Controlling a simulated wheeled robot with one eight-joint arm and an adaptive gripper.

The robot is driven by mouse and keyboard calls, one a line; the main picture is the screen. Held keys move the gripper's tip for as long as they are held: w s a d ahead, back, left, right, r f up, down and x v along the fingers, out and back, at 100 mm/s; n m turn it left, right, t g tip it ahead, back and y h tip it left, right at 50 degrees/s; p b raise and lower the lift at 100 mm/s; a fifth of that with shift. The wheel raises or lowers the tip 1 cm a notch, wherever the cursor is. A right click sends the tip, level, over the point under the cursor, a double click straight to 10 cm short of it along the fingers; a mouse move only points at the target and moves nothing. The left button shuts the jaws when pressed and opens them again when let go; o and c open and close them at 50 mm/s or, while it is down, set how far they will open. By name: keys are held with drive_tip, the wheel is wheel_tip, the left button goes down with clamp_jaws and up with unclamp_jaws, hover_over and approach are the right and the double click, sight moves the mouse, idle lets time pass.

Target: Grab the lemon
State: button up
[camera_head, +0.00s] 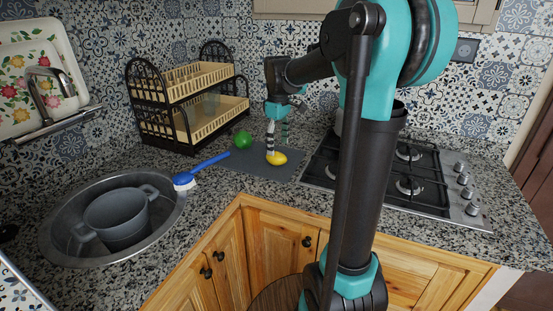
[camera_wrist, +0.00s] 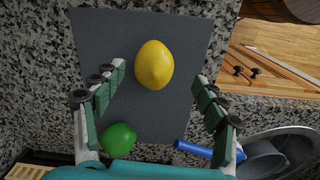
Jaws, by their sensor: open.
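The yellow lemon (camera_head: 276,158) lies on a dark grey mat (camera_head: 252,172) on the counter. In the wrist view the lemon (camera_wrist: 154,65) lies ahead of and between the lines of my two fingers. My gripper (camera_wrist: 160,85) is open and empty, pointing down over the mat. In the head view my gripper (camera_head: 277,138) is right above or beside the lemon; the exact gap cannot be told. A green round fruit (camera_head: 242,139) lies on the mat behind and left of the lemon, and in the wrist view the green fruit (camera_wrist: 118,137) is near the left finger.
A blue-handled brush (camera_head: 203,168) lies at the mat's left edge. A sink (camera_head: 60,235) with a grey pot (camera_head: 116,220) is at left. A two-tier dish rack (camera_head: 190,105) stands behind. A gas stove (camera_head: 420,180) is at right. Counter in front of the mat is clear.

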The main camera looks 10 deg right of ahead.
sight(277, 151)
drive_tip(key=f, duration=0.2)
drive_tip(key=w+f, duration=0.1)
drive_tip(key=f, duration=0.1)
drive_tip(key=shift+w+a+f, duration=0.1)
drive_tip(key=shift+a+f, duration=0.05)
drive_tip(key=shift+f, duration=0.55)
drive_tip(key=c, duration=1.3)
drive_tip(key=shift+r, duration=0.1)
drive_tip(key=shift+c, duration=0.2)
